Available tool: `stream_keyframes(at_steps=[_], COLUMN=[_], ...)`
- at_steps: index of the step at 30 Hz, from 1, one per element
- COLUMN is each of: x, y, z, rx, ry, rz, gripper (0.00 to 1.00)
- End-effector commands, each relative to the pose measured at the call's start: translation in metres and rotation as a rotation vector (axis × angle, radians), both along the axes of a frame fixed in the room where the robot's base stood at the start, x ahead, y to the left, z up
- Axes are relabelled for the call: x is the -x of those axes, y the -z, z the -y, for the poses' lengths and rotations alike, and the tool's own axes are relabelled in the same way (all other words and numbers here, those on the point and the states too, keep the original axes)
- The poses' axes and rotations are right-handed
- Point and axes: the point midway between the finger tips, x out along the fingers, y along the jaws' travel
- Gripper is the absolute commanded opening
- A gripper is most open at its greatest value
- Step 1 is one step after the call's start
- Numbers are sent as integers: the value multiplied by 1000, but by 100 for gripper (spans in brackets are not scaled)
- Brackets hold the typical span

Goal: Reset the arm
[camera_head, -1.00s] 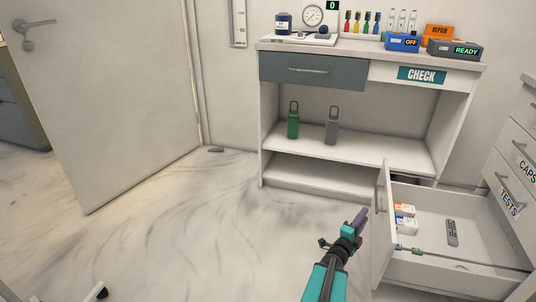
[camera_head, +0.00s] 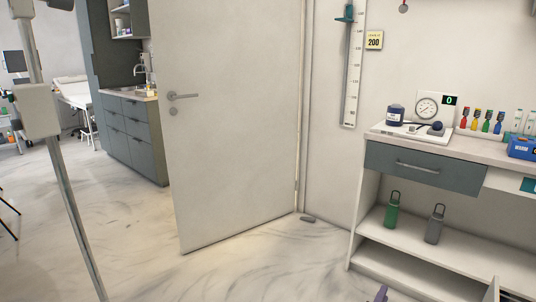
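The tip is over the floor in the picture, left of the cabinet's lower shelf. Whether the fingers are open or shut, or hold anything, cannot be made out.
A white cabinet (camera_head: 358,243) stands at right, with a grey drawer front (camera_head: 424,168), green bottle (camera_head: 392,212) and grey bottle (camera_head: 435,225). A white door (camera_head: 235,120) stands ajar.

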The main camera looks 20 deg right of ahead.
Motion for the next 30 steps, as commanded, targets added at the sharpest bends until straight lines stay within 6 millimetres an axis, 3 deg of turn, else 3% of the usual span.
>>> stream_keyframes(at_steps=[1, 5, 15, 24, 30], x=[-16, -52, -127, -161, -158], y=[-11, -15, -11, 7, 24], z=[-15, -52, -167, -286, -371], rx=[-8, -33, -107, -153, -165], ry=[-38, -130, -393, -659, -857], rz=[-11, -49, -230, -482, -701], gripper=[28, 28, 28, 28, 28])
